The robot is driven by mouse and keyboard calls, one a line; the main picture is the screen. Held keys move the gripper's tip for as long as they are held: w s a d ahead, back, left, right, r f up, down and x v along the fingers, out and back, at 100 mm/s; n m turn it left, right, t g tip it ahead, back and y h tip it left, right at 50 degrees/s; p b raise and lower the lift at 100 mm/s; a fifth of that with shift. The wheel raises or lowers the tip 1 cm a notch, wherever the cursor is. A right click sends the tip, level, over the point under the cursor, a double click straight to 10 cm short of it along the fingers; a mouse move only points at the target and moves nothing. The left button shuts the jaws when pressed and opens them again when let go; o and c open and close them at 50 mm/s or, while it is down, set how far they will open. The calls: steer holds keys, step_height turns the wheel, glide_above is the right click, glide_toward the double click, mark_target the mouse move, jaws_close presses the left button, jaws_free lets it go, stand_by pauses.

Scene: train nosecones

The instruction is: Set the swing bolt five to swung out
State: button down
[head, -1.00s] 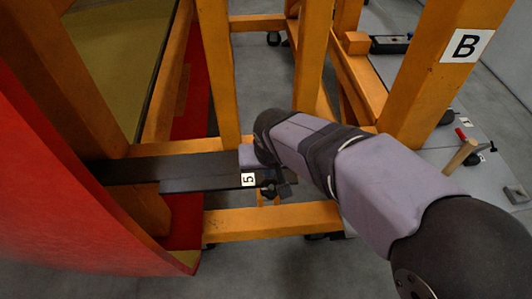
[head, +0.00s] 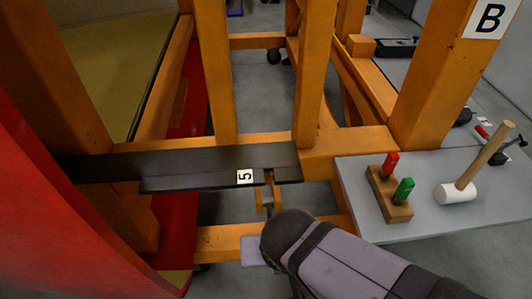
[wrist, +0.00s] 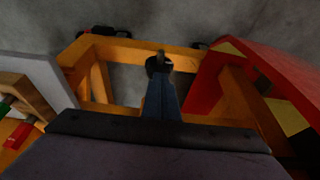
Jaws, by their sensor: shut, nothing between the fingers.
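Swing bolt five (head: 269,199) shows as a thin dark shank at an orange fork lug, below the right part of the black bar (head: 205,165). The bar carries a white label "5" (head: 245,177). The bolt's lower end is hidden by my wrist, so its exact angle is hard to tell. In the head view my wrist is just below the bolt, and my fingers are hidden. In the wrist view my gripper (wrist: 160,90) is shut and empty, its narrow fingers pointing ahead. A dark round shape (wrist: 158,65) shows at their tips; I cannot tell whether they touch it.
Orange frame beams (head: 310,75) surround the bar, one marked "B". The red curved nose (head: 50,220) fills the left. A grey bench (head: 350,200) on the right holds a wooden block (head: 378,200) with red and green pegs, and a mallet (head: 457,193).

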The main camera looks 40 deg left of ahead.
steer(key=f+b, duration=0.1)
steer(key=f+t+y+b, duration=0.1)
steer(key=s+d+f+b, duration=0.1)
steer(key=shift+f+t+y, duration=0.3)
steer(key=shift+s+d+f+t+y+b, duration=0.2)
steer(key=shift+d+f+b, duration=0.1)
steer(key=shift+f+b, duration=0.25)
steer(key=shift+s+d+f+t+y+b, duration=0.1)
steer(key=shift+s+d+f+y+b, duration=0.15)
steer(key=shift+f+b, duration=0.3)
steer(key=shift+r, duration=0.1)
step_height(320, 180, up, 13)
steer(key=p, duration=1.3)
glide_above(278, 275)
steer(key=shift+s+a+f+y, duration=0.1)
steer(key=shift+a+f+y, duration=0.1)
steer(key=shift+a+y, duration=0.05)
